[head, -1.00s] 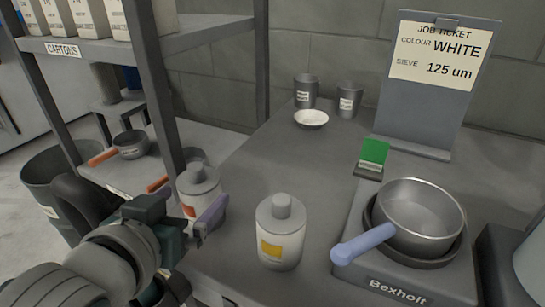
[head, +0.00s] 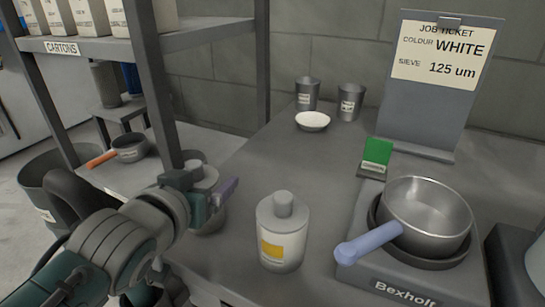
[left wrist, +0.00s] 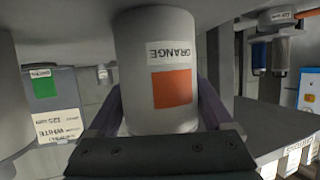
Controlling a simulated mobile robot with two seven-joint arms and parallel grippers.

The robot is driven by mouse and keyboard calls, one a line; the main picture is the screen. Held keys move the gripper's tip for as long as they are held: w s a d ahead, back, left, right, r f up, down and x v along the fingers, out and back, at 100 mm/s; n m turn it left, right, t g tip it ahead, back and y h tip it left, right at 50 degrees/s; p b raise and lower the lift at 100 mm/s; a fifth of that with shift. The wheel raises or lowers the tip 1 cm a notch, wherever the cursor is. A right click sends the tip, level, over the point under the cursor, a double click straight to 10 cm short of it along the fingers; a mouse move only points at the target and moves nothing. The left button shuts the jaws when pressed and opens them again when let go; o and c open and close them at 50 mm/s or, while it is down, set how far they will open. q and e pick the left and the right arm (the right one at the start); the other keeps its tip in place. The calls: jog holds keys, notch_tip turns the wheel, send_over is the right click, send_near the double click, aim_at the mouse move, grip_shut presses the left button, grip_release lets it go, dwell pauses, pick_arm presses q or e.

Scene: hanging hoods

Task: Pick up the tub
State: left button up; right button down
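A white, bottle-like tub with a grey cap (head: 205,178) stands near the table's left front edge, partly hidden by my left gripper (head: 212,200). In the left wrist view this tub (left wrist: 150,50) fills the middle, upside down, with an orange square and the word ORANGE. The two purple fingers of my left gripper (left wrist: 160,110) stand open, one on each side of the tub. I cannot tell whether they touch it. A second, similar tub with a yellow label (head: 283,235) stands upright just to the right. My right gripper is not in view.
A scale (head: 410,285) bears a pan (head: 425,215) with a blue handle. Behind are a white dish (head: 312,121), two grey cups and a job ticket (head: 440,60) reading WHITE, 125 um. A shelf post (head: 155,90) rises close behind my left gripper. The table's middle is clear.

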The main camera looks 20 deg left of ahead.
pick_arm(q)
jog(key=c, duration=0.6)
jog(key=shift+r, duration=0.15)
